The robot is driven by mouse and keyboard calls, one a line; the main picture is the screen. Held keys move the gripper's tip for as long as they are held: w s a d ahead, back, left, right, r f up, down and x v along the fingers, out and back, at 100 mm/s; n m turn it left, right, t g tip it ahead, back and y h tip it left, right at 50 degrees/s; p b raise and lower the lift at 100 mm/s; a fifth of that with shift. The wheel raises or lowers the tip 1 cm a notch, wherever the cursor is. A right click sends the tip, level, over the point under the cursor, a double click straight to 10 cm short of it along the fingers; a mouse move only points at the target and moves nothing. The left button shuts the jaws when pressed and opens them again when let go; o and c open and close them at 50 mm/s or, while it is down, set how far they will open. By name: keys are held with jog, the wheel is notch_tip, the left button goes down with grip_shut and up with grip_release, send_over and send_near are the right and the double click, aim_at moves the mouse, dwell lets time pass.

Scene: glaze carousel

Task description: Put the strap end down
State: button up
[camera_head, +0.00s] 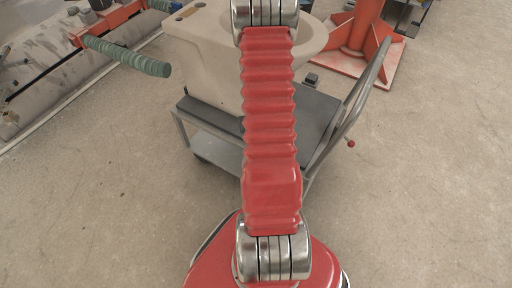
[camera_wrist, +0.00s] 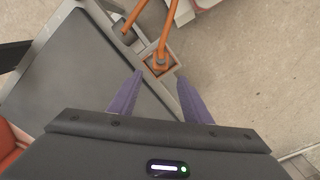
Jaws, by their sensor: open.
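In the wrist view, an orange strap-like length (camera_wrist: 165,38) runs down from the top edge. Its lower end meets a small square orange-rimmed piece (camera_wrist: 150,72) at the edge of the dark cart deck (camera_wrist: 75,75). I cannot tell whether it is fixed there or lies loose. My gripper (camera_wrist: 160,75) is open, with its two purple fingers apart on either side of this piece. Nothing shows clamped between them. In the head view my red arm covers the middle, and the gripper does not show.
The cart (camera_head: 320,110) carries a large beige tub (camera_head: 205,55) and has a grey handle (camera_head: 362,85) on the right. A red stand (camera_head: 365,45) is behind it. The concrete floor at right is clear.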

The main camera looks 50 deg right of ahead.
jog(key=shift+r, duration=1.55)
jog(key=w+a+r+n+t, duration=0.1)
jog(key=w+a+r, duration=0.2)
jog(key=a+r, duration=0.3)
jog(key=w+a+r+n+h, duration=0.1)
jog(key=w+a+r, duration=0.25)
jog(key=r, duration=0.55)
jog(key=w+a+r+n+t, duration=0.1)
jog(key=w+a+r, duration=0.1)
jog(key=a+r, duration=0.45)
jog(key=s+a+r+n+t, duration=0.1)
jog(key=s+a+r, duration=0.2)
jog(key=a+r, duration=0.2)
jog(key=s+a+r+n+t, duration=0.1)
jog(key=s+a+r, duration=0.3)
jog(key=a, duration=0.5)
jog(key=s+a+r+n+t+y, duration=0.1)
jog(key=s+a+r+n, duration=0.2)
jog(key=a+r, duration=0.3)
jog(key=shift+s+a+r+t, duration=0.3)
jog(key=shift+a+r, duration=0.1)
jog(key=shift+r, duration=0.25)
jog(key=shift+c, duration=0.3)
